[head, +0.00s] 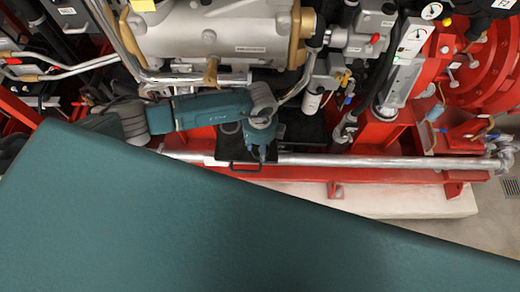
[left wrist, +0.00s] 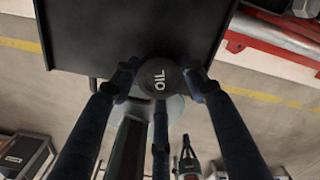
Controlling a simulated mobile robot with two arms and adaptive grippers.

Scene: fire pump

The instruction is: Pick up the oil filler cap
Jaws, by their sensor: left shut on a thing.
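The oil filler cap (left wrist: 158,84) is a round black cap with white "OIL" lettering in the left wrist view. My left gripper (left wrist: 160,92) is shut on it, with dark fingers around its rim. In the head view my left gripper (head: 262,150) points down in front of the engine, near a black tray (head: 232,146). The cap cannot be made out there; the gripper hides it. My right gripper does not show in either view.
The grey engine block (head: 215,35) stands behind the left arm, with pipes and hoses around it. A silver pipe (head: 390,161) runs along the red base frame (head: 375,174). A gauge panel (head: 408,60) and red pump housing (head: 485,60) stand at right.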

